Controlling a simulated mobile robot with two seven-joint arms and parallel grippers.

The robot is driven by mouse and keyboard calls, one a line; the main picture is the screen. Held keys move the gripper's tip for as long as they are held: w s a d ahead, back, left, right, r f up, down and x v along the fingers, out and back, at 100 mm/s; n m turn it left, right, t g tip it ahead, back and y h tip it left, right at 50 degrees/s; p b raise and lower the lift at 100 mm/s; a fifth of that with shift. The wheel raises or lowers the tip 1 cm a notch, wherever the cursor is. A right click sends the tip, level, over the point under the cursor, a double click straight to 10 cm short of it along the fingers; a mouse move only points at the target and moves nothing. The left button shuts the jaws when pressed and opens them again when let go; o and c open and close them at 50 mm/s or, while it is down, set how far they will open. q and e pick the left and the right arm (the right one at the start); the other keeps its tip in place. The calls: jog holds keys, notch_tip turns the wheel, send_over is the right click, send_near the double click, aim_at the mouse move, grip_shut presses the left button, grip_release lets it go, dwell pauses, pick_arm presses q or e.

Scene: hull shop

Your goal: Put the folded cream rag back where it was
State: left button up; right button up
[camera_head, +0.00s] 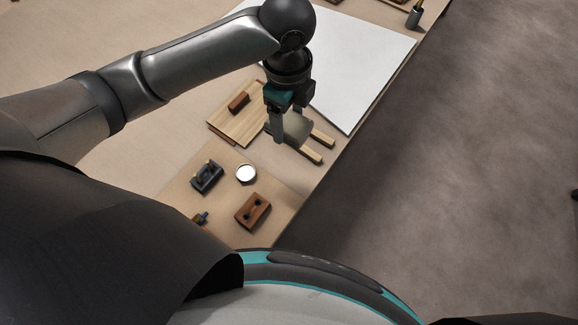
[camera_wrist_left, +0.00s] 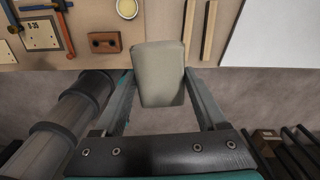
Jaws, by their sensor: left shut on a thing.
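The folded cream rag (camera_head: 295,127) is held in my left gripper (camera_head: 289,128), near the table's right edge and beside two light wooden strips (camera_head: 322,138). In the left wrist view the rag (camera_wrist_left: 160,75) fills the space between the two fingers of the left gripper (camera_wrist_left: 158,88), with a finger on each side of it. The rag appears raised above the table; the exact height is hard to tell. In the wrist view floor shows below it. My right gripper is in neither view.
A wooden board (camera_head: 226,127) with a brown block (camera_head: 238,101) lies left of the rag. A white sheet (camera_head: 358,75) lies behind. Nearer are a round tin (camera_head: 246,173), a dark block (camera_head: 207,177) and a brown two-knobbed block (camera_head: 252,211). Floor (camera_head: 470,150) lies beyond the right edge.

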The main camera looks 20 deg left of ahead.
pick_arm(q)
jog(key=shift+s+d+f+m, duration=0.1)
jog(key=shift+f+m, duration=0.2)
jog(key=shift+m, duration=0.2)
notch_tip(320, 180, down, 15)
jog(key=b, duration=0.3)
jog(key=shift+f+b, duration=0.2)
jog(key=shift+b, duration=0.1)
jog(key=shift+f+b, duration=0.55)
jog(key=shift+f, duration=1.6)
jog(key=shift+f, duration=0.15)
jog(key=o, duration=1.1)
jog(key=shift+o, duration=0.2)
notch_tip(320, 180, up, 12)
jog(key=p, duration=0.3)
jog(key=shift+r, duration=0.2)
